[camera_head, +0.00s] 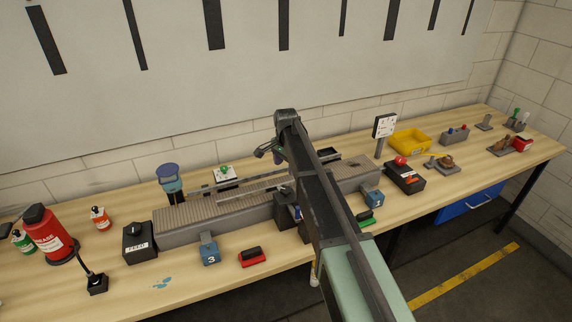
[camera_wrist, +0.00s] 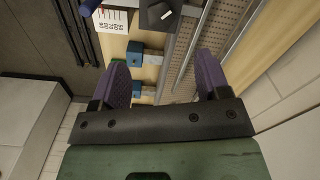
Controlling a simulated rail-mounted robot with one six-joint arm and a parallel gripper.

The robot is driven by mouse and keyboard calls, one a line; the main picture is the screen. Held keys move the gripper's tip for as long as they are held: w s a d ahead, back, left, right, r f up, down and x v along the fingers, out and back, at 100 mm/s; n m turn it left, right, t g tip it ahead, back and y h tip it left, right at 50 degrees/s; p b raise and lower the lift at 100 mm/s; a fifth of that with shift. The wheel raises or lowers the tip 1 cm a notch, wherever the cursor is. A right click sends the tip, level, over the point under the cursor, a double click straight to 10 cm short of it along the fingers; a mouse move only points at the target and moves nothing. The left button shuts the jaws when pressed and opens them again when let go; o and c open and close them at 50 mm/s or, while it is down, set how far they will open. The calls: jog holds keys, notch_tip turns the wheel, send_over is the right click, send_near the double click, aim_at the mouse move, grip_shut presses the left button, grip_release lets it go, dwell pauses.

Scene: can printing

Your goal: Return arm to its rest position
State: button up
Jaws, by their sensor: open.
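My arm reaches up across the middle of the head view, over the bench and the conveyor. My gripper (camera_head: 267,152) shows small at the far end of the arm, above the conveyor (camera_head: 225,212), partly hidden by the arm. In the wrist view my gripper (camera_wrist: 163,78) has two purple fingers set wide apart, with nothing held between them. Beyond the fingers lie blue blocks (camera_wrist: 136,54) on the wooden bench and the conveyor's perforated belt (camera_wrist: 212,28).
The wooden bench (camera_head: 185,285) carries a red extinguisher-like bottle (camera_head: 47,236), a black box (camera_head: 138,243), blue numbered blocks (camera_head: 209,250), a red stamp-like piece (camera_head: 252,257) and a yellow bin (camera_head: 410,141). A wall stands behind. Floor (camera_head: 480,250) is open at the right front.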

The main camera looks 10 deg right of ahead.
jog(key=shift+f, duration=0.1)
jog(key=s+f+n+b, duration=0.4)
jog(key=s, duration=0.7)
jog(key=s+d+f+n+b, duration=0.1)
jog(key=s+f+n+b, duration=0.3)
jog(key=s, duration=0.7)
jog(key=s+f+n+b, duration=0.3)
jog(key=s+f+b, duration=0.2)
jog(key=s, duration=0.6)
jog(key=shift+s+d+f+n+b, duration=0.35)
jog(key=shift+s+f+n+b, duration=0.05)
jog(key=shift+b, duration=0.1)
